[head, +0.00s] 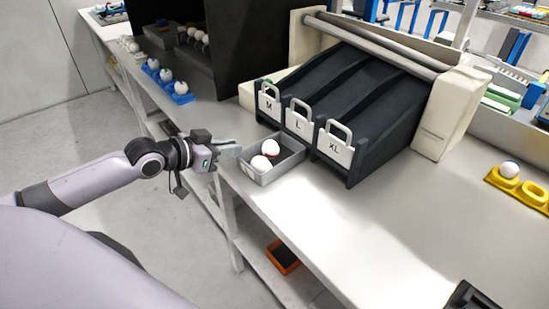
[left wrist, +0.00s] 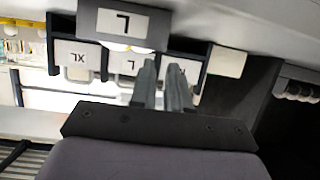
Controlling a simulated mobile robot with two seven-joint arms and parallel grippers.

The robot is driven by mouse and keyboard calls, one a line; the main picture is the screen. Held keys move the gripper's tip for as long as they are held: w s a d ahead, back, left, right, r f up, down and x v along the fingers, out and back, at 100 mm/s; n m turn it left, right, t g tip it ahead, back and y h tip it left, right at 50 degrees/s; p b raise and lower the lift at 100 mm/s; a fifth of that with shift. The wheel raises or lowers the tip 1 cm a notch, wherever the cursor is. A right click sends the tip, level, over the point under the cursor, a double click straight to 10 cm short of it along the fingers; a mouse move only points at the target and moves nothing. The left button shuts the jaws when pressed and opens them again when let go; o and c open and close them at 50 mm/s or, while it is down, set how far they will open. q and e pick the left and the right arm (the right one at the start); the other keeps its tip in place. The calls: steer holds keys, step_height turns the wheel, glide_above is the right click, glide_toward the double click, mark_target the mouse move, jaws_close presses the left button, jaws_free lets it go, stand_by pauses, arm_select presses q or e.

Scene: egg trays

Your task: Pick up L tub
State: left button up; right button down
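My right gripper is not identifiable in either view.
Black chutes marked M (head: 268,105), L (head: 298,122) and XL (head: 334,149) stand just behind the tub. A blue egg tray (head: 182,98) is at the back left, a yellow egg tray (head: 530,193) at the right.

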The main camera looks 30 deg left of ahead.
arm_select(q)
steer(key=shift+x, duration=3.45)
steer(key=shift+r, duration=0.1)
jaws_close()
